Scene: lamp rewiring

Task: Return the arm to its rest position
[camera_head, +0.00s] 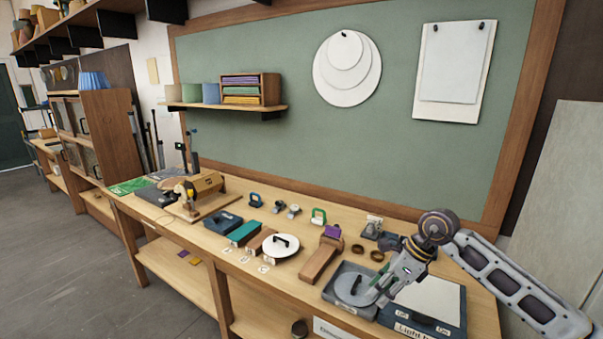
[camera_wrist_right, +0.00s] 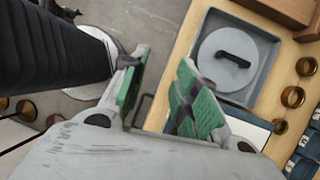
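My right arm comes in from the right in the head view, bent above the right end of the workbench (camera_head: 190,226). Its gripper (camera_head: 377,292) points down and left over the gap between a grey square tray (camera_head: 333,297) and a white-topped panel box (camera_head: 443,298). In the right wrist view the gripper (camera_wrist_right: 158,82) has its two green-padded fingers spread apart, with nothing between them. The grey tray (camera_wrist_right: 252,97) with a round black-handled lid (camera_wrist_right: 215,50) lies beyond the right finger there. Contact with the bench things cannot be told. My left gripper is not in view.
Brass rings (camera_head: 377,255), a wooden block with a purple top (camera_head: 320,260), a white round lid (camera_head: 281,246) and a teal block (camera_head: 245,233) crowd the bench. A shelf (camera_head: 225,107) and hanging discs (camera_head: 347,85) are on the wall behind. Open floor (camera_head: 70,260) lies at left.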

